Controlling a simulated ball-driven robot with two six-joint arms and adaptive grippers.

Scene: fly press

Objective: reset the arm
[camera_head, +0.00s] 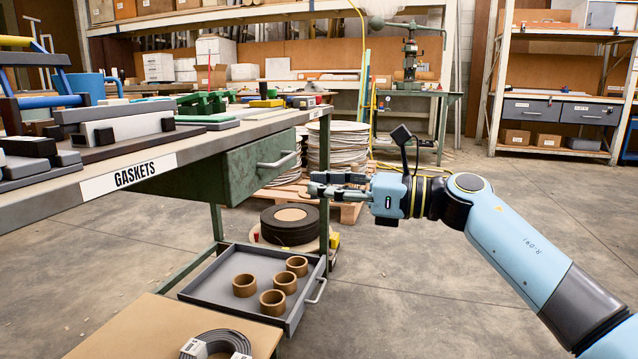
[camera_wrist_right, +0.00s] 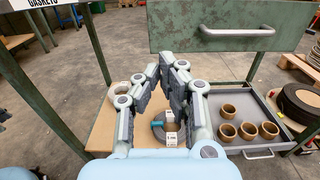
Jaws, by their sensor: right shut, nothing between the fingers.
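My right arm (camera_head: 520,245) comes in from the lower right in the head view. Its right gripper (camera_head: 314,187) points left, in front of the workbench. The fingers are shut and empty, and they also show in the wrist view (camera_wrist_right: 168,68). My left gripper is not in view.
The lower grey drawer (camera_head: 208,290) is open and holds several brown rings (camera_head: 285,281). A wooden board (camera_head: 125,325) with a dark coil (camera_head: 222,340) lies in front. The bench (camera_head: 60,198) is crowded with parts. Black discs (camera_head: 290,224) stand behind. Floor at right is clear.

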